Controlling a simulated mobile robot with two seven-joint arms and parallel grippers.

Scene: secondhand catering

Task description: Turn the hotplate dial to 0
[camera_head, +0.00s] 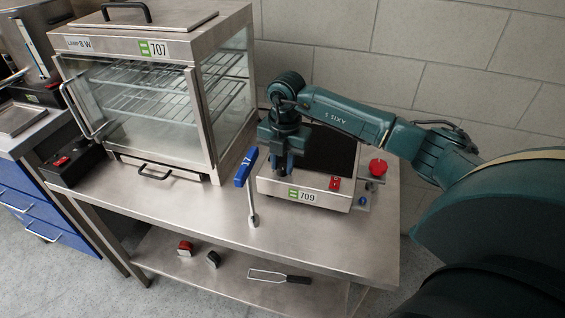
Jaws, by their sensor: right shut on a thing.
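The hotplate (327,148) is a steel box with a black top and a front label reading 709. It stands on the steel table's right part. My right gripper (282,170) points down at the hotplate's front left corner. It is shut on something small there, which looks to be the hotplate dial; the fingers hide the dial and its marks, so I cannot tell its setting. A red switch (335,184) is on the hotplate's front right. My left gripper is not in view.
A glass-sided warming cabinet (150,80) labelled 707 stands further left. A red button (377,167) is right of the hotplate. The steel table (200,205) is clear at its front; small items lie on the lower shelf (225,275).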

